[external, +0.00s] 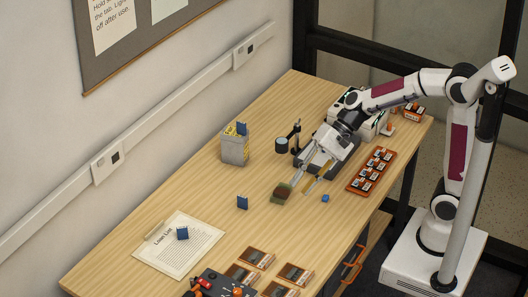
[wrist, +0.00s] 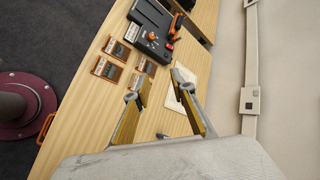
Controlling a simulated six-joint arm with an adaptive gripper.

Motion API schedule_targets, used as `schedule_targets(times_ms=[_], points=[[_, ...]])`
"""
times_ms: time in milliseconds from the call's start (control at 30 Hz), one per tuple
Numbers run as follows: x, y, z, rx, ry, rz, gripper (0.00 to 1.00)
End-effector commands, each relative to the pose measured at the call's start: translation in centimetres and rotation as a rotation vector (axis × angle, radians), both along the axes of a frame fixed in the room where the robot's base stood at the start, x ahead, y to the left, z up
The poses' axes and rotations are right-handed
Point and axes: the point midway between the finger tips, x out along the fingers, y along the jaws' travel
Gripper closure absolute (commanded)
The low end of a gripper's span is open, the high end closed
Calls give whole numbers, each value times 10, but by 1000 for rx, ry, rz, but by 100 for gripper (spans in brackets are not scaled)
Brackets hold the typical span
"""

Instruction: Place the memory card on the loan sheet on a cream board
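The loan sheet (external: 190,250) lies on a cream board (external: 147,260) at the table's near left. A small blue card (external: 183,233) rests on the sheet. Another blue card (external: 242,202) stands on the bare table between the sheet and my gripper. My gripper (external: 299,186) is open over the middle of the table, with nothing seen held between its fingers. In the wrist view, the sheet (wrist: 190,91) is partly hidden behind one finger. A small dark blue item (wrist: 162,136) shows between the fingers; I cannot tell which card it is.
A grey box (external: 235,150) holds another blue item. A brown-green block (external: 282,192) sits by my fingertips, and a small blue piece (external: 325,198) lies nearby. An orange tray (external: 371,171) is at right. Several brown-framed pieces (external: 257,257) and a dark device (external: 215,287) are in front.

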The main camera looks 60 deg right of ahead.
Motion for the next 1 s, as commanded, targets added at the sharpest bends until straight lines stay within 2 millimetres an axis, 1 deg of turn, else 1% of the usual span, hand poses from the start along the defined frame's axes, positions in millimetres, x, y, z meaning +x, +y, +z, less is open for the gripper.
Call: schedule_targets(times_ms=[33,100,267,400,567,700,1000], points=[[-11,-6,3,-35,-29,27,76],[-24,-16,5,-89,-66,66,76],[-52,-39,6,-215,-143,152,76],[-76,-62,5,-329,-208,221,76],[-100,-90,3,-467,-278,297,76],[-120,-117,2,-591,-333,356,76],[-155,-176,2,-867,-432,468,76]])
